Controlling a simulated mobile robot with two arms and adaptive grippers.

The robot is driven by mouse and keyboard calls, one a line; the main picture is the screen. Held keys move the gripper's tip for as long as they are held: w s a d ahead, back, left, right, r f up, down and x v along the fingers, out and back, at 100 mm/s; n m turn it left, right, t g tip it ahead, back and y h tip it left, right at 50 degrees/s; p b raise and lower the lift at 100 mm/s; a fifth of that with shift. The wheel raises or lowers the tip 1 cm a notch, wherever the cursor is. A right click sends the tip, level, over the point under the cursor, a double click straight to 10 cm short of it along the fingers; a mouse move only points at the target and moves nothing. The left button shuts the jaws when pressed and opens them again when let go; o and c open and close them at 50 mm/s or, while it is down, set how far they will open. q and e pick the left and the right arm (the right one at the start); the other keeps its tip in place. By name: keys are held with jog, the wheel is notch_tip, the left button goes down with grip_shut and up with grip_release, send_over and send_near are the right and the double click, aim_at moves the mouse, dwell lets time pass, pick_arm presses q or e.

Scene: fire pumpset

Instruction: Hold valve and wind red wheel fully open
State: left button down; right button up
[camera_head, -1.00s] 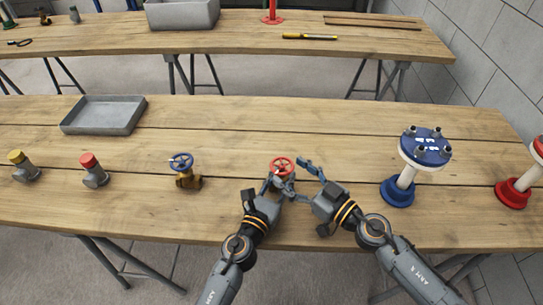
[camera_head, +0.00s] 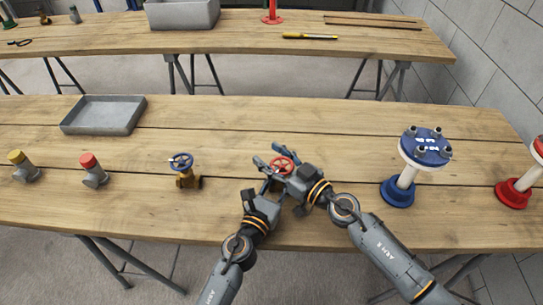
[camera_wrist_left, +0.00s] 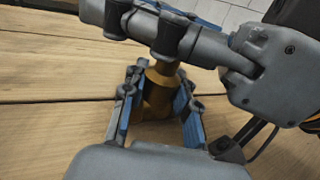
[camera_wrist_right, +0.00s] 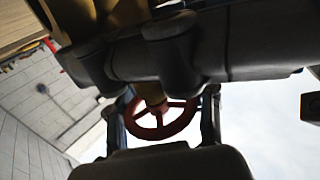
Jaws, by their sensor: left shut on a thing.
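The valve with a red wheel (camera_head: 281,165) stands upright at the table's front middle. Its brass body shows in the left wrist view (camera_wrist_left: 158,88). My left gripper (camera_head: 266,187) is shut on that body, its blue-padded fingers on either side. My right gripper (camera_head: 270,157) reaches over the valve from the right. In the right wrist view the red wheel (camera_wrist_right: 165,125) lies between its two fingers, with small gaps showing at the sides, so it looks open around the wheel. In the head view the valve body is hidden behind my grippers.
A blue-wheeled valve (camera_head: 184,170) stands to the left, with red-capped (camera_head: 94,171) and yellow-capped (camera_head: 23,167) fittings farther left. A grey tray (camera_head: 104,131) lies behind them. A blue flanged stand (camera_head: 404,182) is at the right. The table behind the valve is clear.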

jog(key=c, duration=0.3)
jog(key=shift+c, duration=0.7)
